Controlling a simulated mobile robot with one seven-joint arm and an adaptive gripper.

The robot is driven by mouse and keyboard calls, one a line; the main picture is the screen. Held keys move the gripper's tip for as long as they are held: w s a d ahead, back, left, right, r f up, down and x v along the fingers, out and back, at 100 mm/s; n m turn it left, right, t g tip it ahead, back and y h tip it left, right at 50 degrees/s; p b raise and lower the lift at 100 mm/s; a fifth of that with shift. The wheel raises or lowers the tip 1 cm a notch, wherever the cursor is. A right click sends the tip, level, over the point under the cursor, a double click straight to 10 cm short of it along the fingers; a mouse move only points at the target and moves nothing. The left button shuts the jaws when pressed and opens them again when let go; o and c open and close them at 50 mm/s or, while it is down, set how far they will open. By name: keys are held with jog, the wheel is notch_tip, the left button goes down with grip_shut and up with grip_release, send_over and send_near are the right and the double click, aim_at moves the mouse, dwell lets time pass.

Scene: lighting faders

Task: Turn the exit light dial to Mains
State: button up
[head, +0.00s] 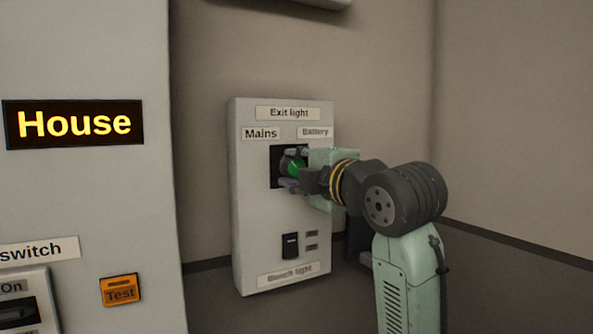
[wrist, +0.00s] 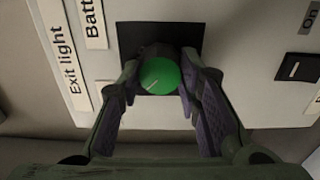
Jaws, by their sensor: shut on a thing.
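The exit light dial is a green round knob (head: 293,167) on a black square plate (head: 275,167), below the Mains label (head: 261,134) and Battery label (head: 314,132). In the wrist view the green knob (wrist: 160,75) sits between the two finger pads. My gripper (head: 289,168) comes from the right and is shut on the knob, with a pad on either side. A short pale line on the knob's face runs toward the lower left in the wrist view.
The white panel also carries an Exit light label (head: 289,113), a black rocker switch (head: 290,246) and a Bench light label (head: 288,275). A large grey cabinet at the left has a lit House sign (head: 73,123) and an orange Test button (head: 121,290).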

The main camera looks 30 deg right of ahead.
dwell(0.4)
jog(key=o, duration=1.1)
jog(key=shift+o, duration=0.2)
jog(key=s, duration=1.2)
jog(key=shift+a, duration=0.4)
